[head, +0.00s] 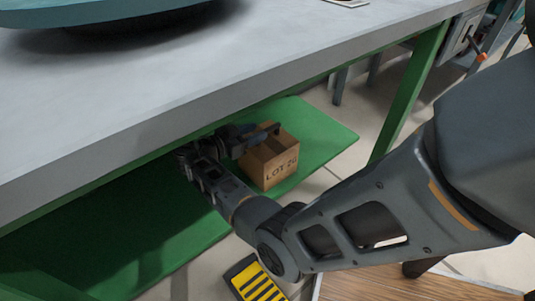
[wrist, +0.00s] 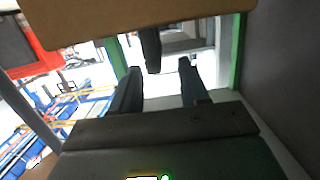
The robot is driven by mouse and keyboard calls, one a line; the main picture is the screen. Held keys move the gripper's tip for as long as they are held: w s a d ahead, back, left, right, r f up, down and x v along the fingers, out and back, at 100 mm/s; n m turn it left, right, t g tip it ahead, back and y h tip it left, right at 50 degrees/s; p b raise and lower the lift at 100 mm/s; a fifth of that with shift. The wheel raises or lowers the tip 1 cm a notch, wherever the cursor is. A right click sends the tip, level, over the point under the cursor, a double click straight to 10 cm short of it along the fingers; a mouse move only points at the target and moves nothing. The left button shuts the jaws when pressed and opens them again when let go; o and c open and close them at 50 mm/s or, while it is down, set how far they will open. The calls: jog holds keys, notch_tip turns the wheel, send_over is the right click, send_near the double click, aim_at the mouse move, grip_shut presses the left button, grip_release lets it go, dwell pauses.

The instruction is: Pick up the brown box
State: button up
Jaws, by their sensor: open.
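The brown box (head: 268,168), marked "LOT 20", stands upright on the right part of the green lower shelf, under the grey worktop. My gripper (head: 262,137) reaches in under the worktop from the left and is at the box's upper rear edge, covering part of its top. In the wrist view my gripper (wrist: 159,68) is open, with nothing between the two fingers. A brown surface of the box (wrist: 130,20) fills the top of that view, close to the fingertips. I cannot tell whether a finger touches the box.
The grey worktop (head: 120,100) hangs close above my gripper and forearm. The green shelf (head: 325,137) has bare room right of the box. A green table leg (head: 412,90) stands further right. A black and yellow striped plate (head: 256,283) is below the shelf.

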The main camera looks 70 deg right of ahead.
aim_at(267, 129)
jog(key=x, duration=0.2)
jog(key=f+b+x, duration=0.1)
jog(key=x, duration=0.1)
jog(key=shift+s, duration=0.2)
jog(key=shift+s+d+f, duration=0.1)
jog(key=shift+s+d, duration=0.2)
jog(key=shift+d, duration=0.1)
jog(key=shift+c, duration=0.4)
grip_shut()
jog(key=shift+w, duration=0.1)
dwell(0.4)
